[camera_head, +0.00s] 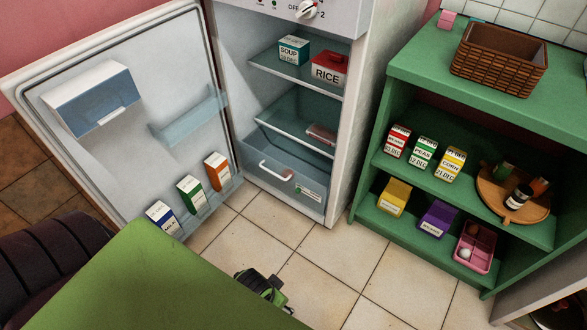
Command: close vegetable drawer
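The fridge (345,150) stands open. The vegetable drawer (290,190) is at its bottom, a translucent bluish bin with a white bar handle (276,172) and a label at its lower right. A band of the bin shows below the shelf edge above it; how far out it stands is hard to tell. A black-and-green device that looks like my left gripper (263,290) is low in the view, over the floor and well in front of the drawer. The green surface partly hides it, and its fingers are unclear. My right gripper is not in view.
The fridge door (130,110) is swung wide to the left, with cartons in its bottom rack. Soup (292,49) and rice (329,69) boxes stand on the upper shelf. Tiled floor between is clear.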

